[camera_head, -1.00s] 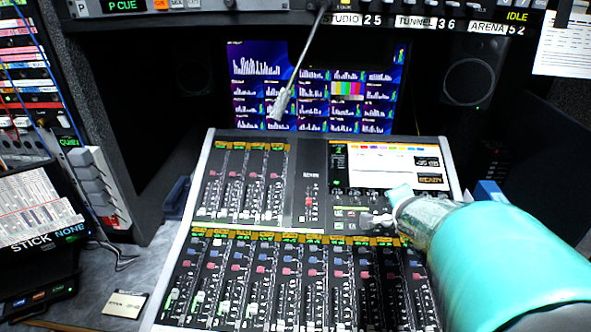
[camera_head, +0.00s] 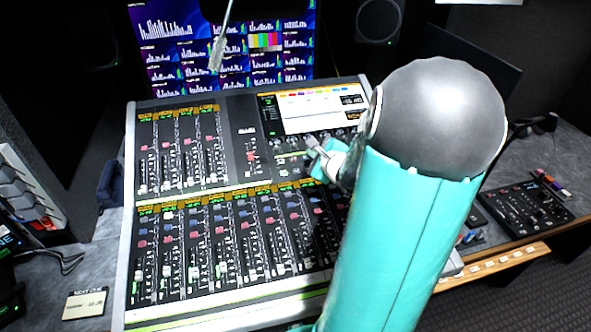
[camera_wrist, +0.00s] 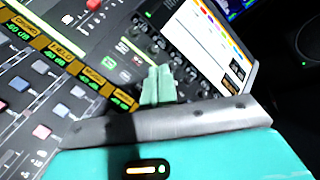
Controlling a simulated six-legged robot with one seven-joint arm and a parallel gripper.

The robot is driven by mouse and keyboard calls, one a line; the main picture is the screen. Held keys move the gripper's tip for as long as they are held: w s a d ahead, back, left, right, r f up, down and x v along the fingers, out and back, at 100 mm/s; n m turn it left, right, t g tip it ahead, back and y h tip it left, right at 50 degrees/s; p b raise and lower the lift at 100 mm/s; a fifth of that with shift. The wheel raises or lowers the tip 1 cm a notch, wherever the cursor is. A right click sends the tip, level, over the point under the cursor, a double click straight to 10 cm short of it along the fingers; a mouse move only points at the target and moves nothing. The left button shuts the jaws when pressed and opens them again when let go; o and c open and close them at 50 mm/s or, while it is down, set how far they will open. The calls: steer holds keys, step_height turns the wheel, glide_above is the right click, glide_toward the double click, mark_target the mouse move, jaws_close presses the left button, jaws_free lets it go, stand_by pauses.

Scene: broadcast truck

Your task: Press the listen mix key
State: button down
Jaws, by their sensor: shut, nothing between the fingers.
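The mixing console (camera_head: 232,150) fills the middle of the head view, with faders, coloured keys and a lit screen (camera_head: 310,108). I cannot read which key is the listen mix key. A small group of green-lit keys (camera_head: 287,158) lies below the screen; it also shows in the wrist view (camera_wrist: 118,55). My gripper (camera_head: 316,152) is over the console, just right of these keys. In the wrist view my gripper's fingers (camera_wrist: 159,84) are together and empty, pointing at the area beside the knobs. Whether they touch the panel cannot be told.
A thin boom with a pale tip (camera_head: 217,52) hangs in front of the monitor wall (camera_head: 180,50). A speaker (camera_head: 380,20) stands at the back. A smaller control panel (camera_head: 528,207) lies on the desk at right. A card (camera_head: 85,303) lies at lower left.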

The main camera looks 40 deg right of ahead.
steer(key=shift+w+d+f, duration=0.4)
steer(key=shift+f, duration=1)
steer(key=shift+w+d+f, duration=0.45)
steer(key=shift+f, duration=0.9)
steer(key=shift+w+d+f, duration=0.4)
steer(key=shift+f, duration=1)
steer(key=shift+f, duration=0.15)
steer(key=shift+w+d+f, duration=0.1)
steer(key=shift+w+f, duration=0.05)
steer(key=shift+f, duration=0.05)
steer(key=shift+w+f, duration=0.15)
steer(key=shift+f, duration=0.25)
steer(key=shift+s+r, duration=0.3)
steer(key=shift+r, duration=0.45)
